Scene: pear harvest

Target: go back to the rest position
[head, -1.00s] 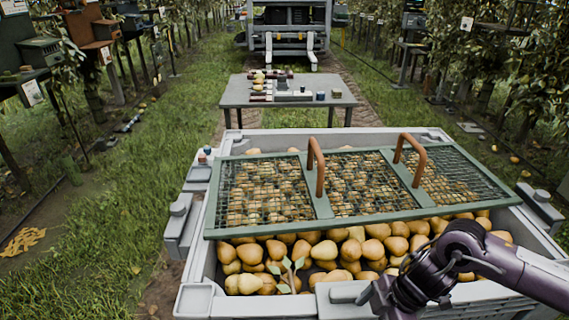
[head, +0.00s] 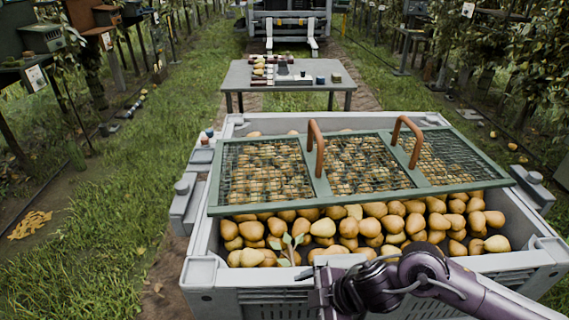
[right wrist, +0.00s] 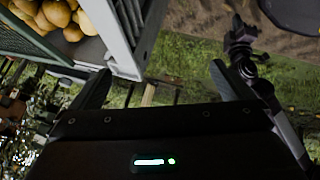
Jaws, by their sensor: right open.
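My right gripper (right wrist: 157,88) is open and empty in the right wrist view, its two dark fingers apart. It is outside the crate, with grass behind it. In the head view my right arm comes in from the lower right, low in front of the crate's near wall. The big grey crate (head: 232,272) is full of yellow-brown pears (head: 375,226). A corner of the crate (right wrist: 118,35) and some pears (right wrist: 52,15) show at the upper left of the right wrist view. My left gripper is not in view.
A green mesh lid (head: 330,198) with two brown handles lies over the crate's far part. A leafy sprig (head: 290,247) lies on the near pears. A grey table (head: 238,78) with small items stands beyond. Grass (head: 95,235) is open at left.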

